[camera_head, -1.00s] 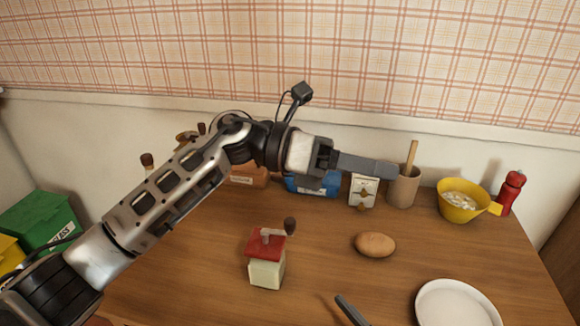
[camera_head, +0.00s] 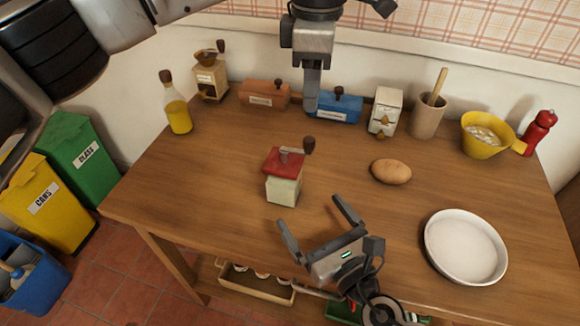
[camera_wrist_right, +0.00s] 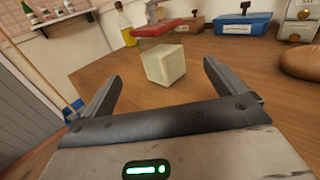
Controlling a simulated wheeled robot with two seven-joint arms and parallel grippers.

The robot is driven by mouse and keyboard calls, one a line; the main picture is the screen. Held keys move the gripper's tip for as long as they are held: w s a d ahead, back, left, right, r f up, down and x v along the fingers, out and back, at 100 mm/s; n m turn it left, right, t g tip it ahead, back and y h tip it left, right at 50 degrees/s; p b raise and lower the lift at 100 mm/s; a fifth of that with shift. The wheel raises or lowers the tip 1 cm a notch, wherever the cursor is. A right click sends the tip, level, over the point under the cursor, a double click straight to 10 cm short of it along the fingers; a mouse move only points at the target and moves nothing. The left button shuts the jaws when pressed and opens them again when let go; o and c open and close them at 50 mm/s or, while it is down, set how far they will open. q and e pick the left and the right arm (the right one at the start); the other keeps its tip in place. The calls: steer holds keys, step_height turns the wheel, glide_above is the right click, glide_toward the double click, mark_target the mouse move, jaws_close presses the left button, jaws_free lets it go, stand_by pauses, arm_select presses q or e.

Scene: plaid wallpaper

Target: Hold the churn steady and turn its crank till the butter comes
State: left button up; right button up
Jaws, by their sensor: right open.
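The churn is a small cream box (camera_head: 283,190) with a red lid (camera_head: 281,161) and a crank ending in a dark knob (camera_head: 309,144). It stands upright on the table. In the right wrist view its cream body (camera_wrist_right: 165,64) is ahead, between the finger directions, with the red lid (camera_wrist_right: 158,27) above. My right gripper (camera_head: 311,210) is open and empty, in front of the churn and apart from it. My left gripper (camera_head: 312,108) points down behind the churn, in front of the blue box; its fingers overlap edge-on, so their opening is unclear.
Along the back stand an oil bottle (camera_head: 179,116), a grinder (camera_head: 212,82), brown box (camera_head: 263,94), blue box (camera_head: 340,108), cream box (camera_head: 385,108), utensil cup (camera_head: 427,118), yellow bowl (camera_head: 476,146) and red mill (camera_head: 539,131).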

mark_target(294, 188)
steer(key=x, duration=1)
steer(key=shift+w+a, duration=0.1)
steer(key=shift+w, duration=0.25)
steer(key=shift+c, duration=0.3)
steer(key=c, duration=1.3)
steer(key=shift+o, duration=0.2)
